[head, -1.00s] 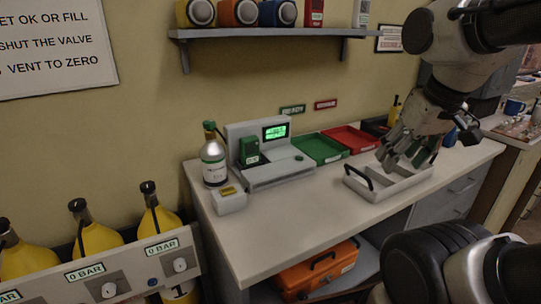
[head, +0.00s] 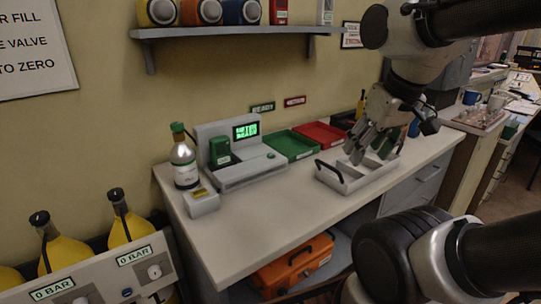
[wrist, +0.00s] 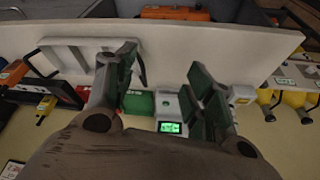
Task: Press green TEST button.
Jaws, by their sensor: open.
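A grey console (head: 243,174) stands on the white counter, with a lit green screen (head: 246,131). A small green button (head: 271,156) sits on its top face at the right, below the screen; its lettering is too small to read. A green handheld unit (head: 220,151) stands in the console's left side. My gripper (head: 371,148) is open and empty above the grey tray, well to the right of the console. The wrist view shows my spread fingers (wrist: 160,68), with the console (wrist: 167,104) partly between them and partly hidden by a finger.
A grey handled tray (head: 341,182) lies under my gripper. Green (head: 291,147) and red (head: 319,133) trays lie right of the console. A capped bottle (head: 184,164) and small white box (head: 202,202) stand left. A shelf (head: 240,31) hangs above. The front counter is clear.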

